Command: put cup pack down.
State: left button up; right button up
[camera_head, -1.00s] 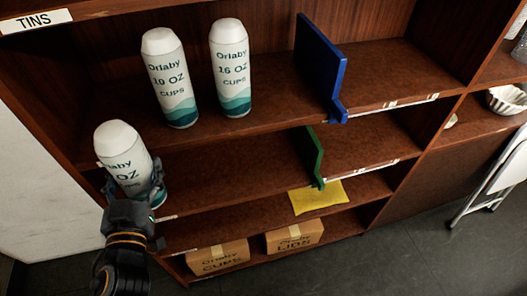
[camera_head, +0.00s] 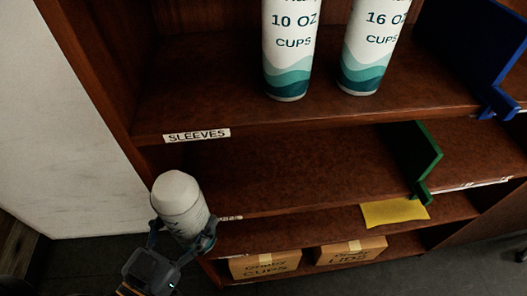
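A white cup pack (camera_head: 180,200) is in my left gripper (camera_head: 183,238) at the lower left in the head view. The fingers close around its lower part. The pack is tilted slightly, and its print is mostly turned away. It is in front of the left end of the shelf below the SLEEVES label (camera_head: 196,135); whether it touches the shelf I cannot tell. Two more cup packs stand upright on the upper shelf: 10 OZ (camera_head: 290,45) and 16 OZ (camera_head: 370,45), their tops cut off. My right gripper is not in view.
The middle shelf (camera_head: 290,170) is bare left of a green divider (camera_head: 422,160). A blue divider (camera_head: 475,55) stands on the upper shelf. A yellow packet (camera_head: 394,212) lies on the shelf below. CUPS (camera_head: 265,264) and LIDS (camera_head: 350,252) boxes sit at the bottom.

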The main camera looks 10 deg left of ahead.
pick_arm(q)
jog(key=f+x, duration=0.1)
jog(key=x, duration=0.5)
jog(key=f+p+x, duration=0.1)
jog(key=x, duration=0.4)
jog(key=f+x, duration=0.1)
jog(key=x, duration=0.5)
jog(key=shift+w+d+f, duration=0.1)
jog(key=shift+w+f, duration=0.25)
jog(key=shift+w, duration=0.05)
jog(key=shift+p, duration=0.3)
jog(key=shift+f, duration=0.15)
jog(key=o, duration=1.4)
jog(key=shift+o, duration=0.2)
